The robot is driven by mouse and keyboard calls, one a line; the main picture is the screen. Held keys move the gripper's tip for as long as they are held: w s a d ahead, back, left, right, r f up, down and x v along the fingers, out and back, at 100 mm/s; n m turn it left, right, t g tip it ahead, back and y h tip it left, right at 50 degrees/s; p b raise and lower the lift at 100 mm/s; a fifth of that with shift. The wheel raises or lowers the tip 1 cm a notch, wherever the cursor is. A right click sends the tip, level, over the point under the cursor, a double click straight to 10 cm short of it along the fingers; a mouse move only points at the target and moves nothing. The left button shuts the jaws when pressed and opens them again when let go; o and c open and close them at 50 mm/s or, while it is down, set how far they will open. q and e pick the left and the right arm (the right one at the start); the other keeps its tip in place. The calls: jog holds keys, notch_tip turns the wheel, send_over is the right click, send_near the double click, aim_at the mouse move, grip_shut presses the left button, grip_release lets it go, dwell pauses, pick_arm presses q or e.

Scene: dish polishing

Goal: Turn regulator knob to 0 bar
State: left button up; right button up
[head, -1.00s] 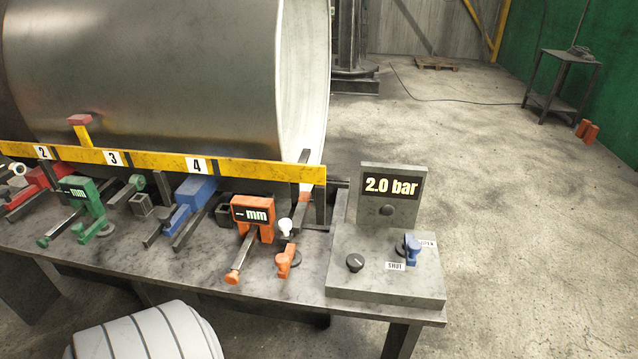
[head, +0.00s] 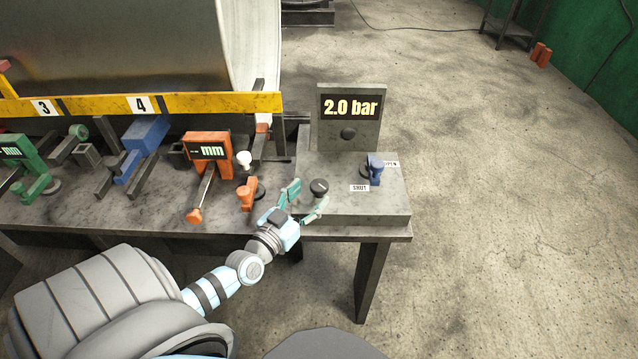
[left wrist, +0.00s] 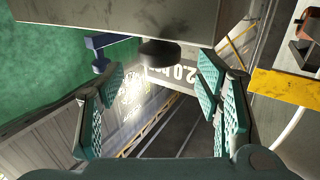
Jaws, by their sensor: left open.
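The black regulator knob (head: 319,187) sits on the grey control box (head: 355,205). In the left wrist view the knob (left wrist: 160,53) shows as a dark disc between the finger pads, nearer the top of the picture. The display (head: 350,107) above the box reads 2.0 bar. My left gripper (head: 303,201) is open, with its two teal fingers at the box's front left edge, pointing at the knob. I see no clear contact; the knob appears just beyond the fingertips. My right gripper is not in view.
A blue valve handle (head: 375,168) stands right of the knob, between SHUT and OPEN labels. An orange handle (head: 246,194) and an orange mm gauge (head: 209,146) stand close left of my gripper. Open floor lies right of the table.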

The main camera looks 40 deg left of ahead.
aim_at(314, 191)
pick_arm(q)
jog(key=w+b, duration=0.1)
jog(key=w, duration=0.4)
jog(key=shift+a, duration=0.2)
